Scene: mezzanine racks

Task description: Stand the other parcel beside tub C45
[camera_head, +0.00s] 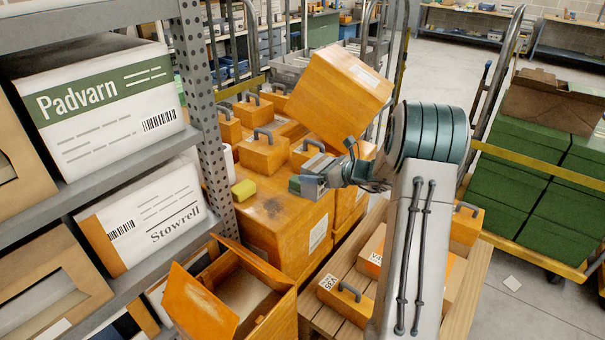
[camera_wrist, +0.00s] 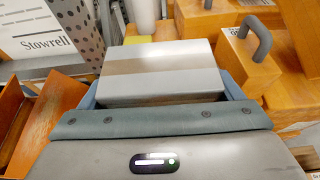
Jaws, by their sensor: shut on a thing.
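My gripper (camera_head: 304,184) is in the middle of the head view, over the large orange crates and pointing left. In the wrist view its blue-grey fingers are shut on a small flat-faced parcel (camera_wrist: 160,85), grey with a tan band. Several orange tubs with grey handles (camera_head: 263,152) stand on the crates behind my gripper; one is at the right of the wrist view (camera_wrist: 245,65). Another labelled tub (camera_head: 345,300) sits lower, on a wooden slatted surface. I cannot read C45 on any label.
A large orange box (camera_head: 340,95) is tilted behind my gripper. A yellow block (camera_head: 244,190) lies on a crate (camera_head: 285,225). A rack with Padvarn (camera_head: 100,105) and Stowrell (camera_head: 150,215) boxes stands left. An open orange box (camera_head: 235,295) is below. Green crates (camera_head: 510,190) stand right.

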